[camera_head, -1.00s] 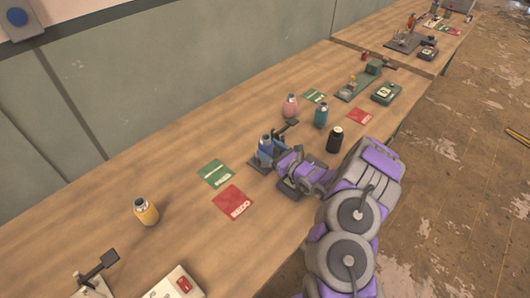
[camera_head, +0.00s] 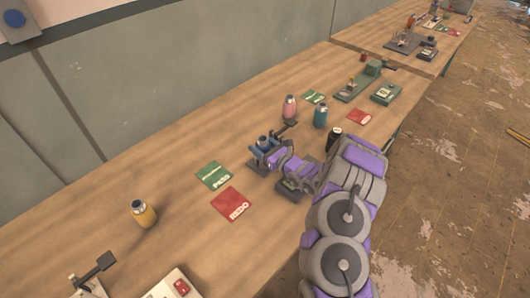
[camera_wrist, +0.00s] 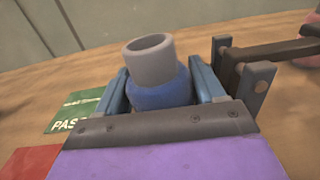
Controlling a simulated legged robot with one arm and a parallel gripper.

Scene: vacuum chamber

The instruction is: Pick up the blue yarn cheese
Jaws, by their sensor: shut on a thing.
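The blue yarn cheese (camera_wrist: 158,92) is a blue body with a grey tube standing out of its top. In the wrist view it stands between the two blue fingers of my gripper (camera_wrist: 164,88), which are shut on it. Its lower part is hidden by my gripper's body. In the head view my gripper (camera_head: 264,148) reaches over the table at a dark stand, and the grey top of the cheese (camera_head: 263,141) shows between the fingers. I cannot tell whether the cheese touches the stand.
A dark bracket (camera_wrist: 262,60) stands close to the right of my gripper. A green card (camera_head: 214,175) and a red card (camera_head: 231,204) lie to the left. Yellow (camera_head: 144,214), pink (camera_head: 290,107), teal (camera_head: 320,116) and black (camera_head: 334,139) items stand on the table.

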